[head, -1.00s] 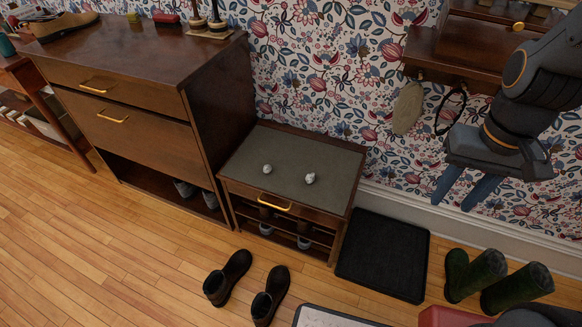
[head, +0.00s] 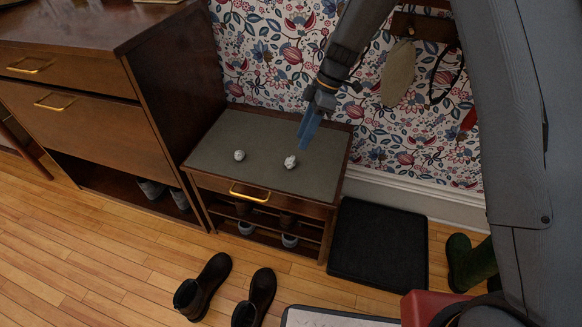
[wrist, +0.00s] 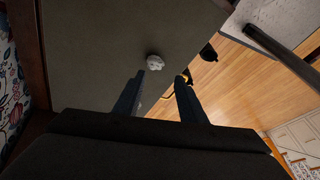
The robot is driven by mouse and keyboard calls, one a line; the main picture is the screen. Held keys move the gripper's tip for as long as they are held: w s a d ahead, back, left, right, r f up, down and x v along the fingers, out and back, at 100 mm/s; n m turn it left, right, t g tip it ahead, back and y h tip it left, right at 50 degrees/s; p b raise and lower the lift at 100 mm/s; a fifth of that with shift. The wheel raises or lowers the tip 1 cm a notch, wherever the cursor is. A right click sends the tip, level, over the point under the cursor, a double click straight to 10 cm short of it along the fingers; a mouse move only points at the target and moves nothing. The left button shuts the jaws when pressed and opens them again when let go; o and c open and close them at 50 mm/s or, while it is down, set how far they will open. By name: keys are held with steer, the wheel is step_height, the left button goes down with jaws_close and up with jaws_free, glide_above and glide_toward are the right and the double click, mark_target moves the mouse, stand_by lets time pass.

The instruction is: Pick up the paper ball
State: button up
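Two crumpled white paper balls lie apart on the grey top of a low shoe bench (head: 265,180): a left ball (head: 239,155) and a right ball (head: 290,161). My gripper (head: 304,143) hangs over the bench, its blue fingers pointing down, just above and right of the right ball in the head view. In the wrist view one white ball (wrist: 155,62) shows beyond the fingertips of my gripper (wrist: 160,80), roughly in line with the gap between them. The fingers are apart and hold nothing.
A taller wooden cabinet (head: 170,100) stands left of the bench. Patterned wallpaper is close behind. A black mat (head: 378,250) lies to the right, with green boots (head: 468,262) beyond. Dark shoes (head: 204,287) stand on the floor in front.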

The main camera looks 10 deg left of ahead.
mark_target(292, 159)
steer(key=shift+n, duration=0.5)
steer(key=x, duration=0.6)
steer(key=w+x, duration=0.1)
steer(key=x, duration=0.2)
steer(key=shift+s+a+f, duration=0.15)
steer(key=shift+a+f, duration=0.1)
steer(key=shift+f, duration=0.1)
steer(key=c, duration=0.7)
